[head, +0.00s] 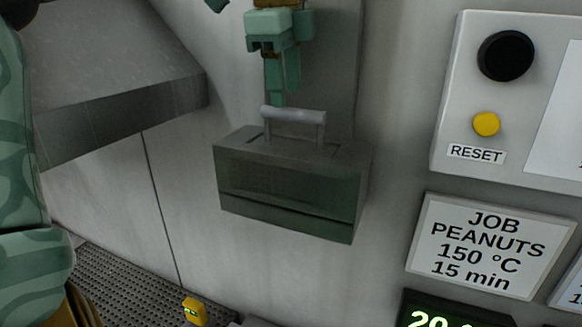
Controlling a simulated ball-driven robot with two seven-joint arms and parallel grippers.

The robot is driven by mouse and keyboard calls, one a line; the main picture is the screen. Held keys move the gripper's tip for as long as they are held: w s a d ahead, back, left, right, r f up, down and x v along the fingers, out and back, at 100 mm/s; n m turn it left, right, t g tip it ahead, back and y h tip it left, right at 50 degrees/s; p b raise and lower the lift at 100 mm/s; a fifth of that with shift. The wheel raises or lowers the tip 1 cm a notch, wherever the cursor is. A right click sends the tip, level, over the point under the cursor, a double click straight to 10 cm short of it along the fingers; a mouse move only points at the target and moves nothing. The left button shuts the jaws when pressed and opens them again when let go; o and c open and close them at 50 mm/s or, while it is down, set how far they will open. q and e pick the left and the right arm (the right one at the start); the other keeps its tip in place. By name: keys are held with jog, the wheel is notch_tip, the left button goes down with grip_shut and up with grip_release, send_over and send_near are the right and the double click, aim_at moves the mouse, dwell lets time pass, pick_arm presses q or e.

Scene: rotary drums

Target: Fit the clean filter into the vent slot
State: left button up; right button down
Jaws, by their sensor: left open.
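A grey metal vent box (285,202) is fixed on the pale wall in the middle of the view. A light grey bar handle (293,115) stands up from the slot in its top. The filter body under the handle is hidden inside the box, so I cannot tell whether it is clean. My left gripper (279,97) is open and points down just above and behind the handle's left part, not gripping it. I cannot tell whether its fingertips touch the handle. My right gripper is not in view.
A control panel with a black knob (506,56) and yellow reset button (486,124) is at right. Below it are a job sign (490,247) and a green-digit display (450,315). A grey sloped hood (115,60) juts out at left. A small yellow device (195,312) sits below.

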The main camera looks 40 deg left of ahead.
aim_at(288, 114)
pick_arm(q)
jog(key=shift+d+f+p, duration=0.2)
jog(key=shift+f+p, duration=0.1)
jog(key=shift+f, duration=0.65)
notch_tip(288, 114, down, 2)
jog(key=shift+d+f, duration=0.1)
jog(key=shift+f, duration=0.1)
jog(key=shift+a+f, duration=0.2)
jog(key=shift+f, duration=0.15)
jog(key=shift+w+a+f, duration=0.15)
jog(key=shift+w, duration=0.05)
jog(key=shift+s+d, duration=0.1)
jog(key=shift+d, duration=0.1)
grip_shut()
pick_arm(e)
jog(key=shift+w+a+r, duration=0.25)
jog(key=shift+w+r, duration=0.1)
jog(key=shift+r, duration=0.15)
pick_arm(q)
jog(key=shift+a, duration=0.1)
jog(key=shift+r, duration=0.2)
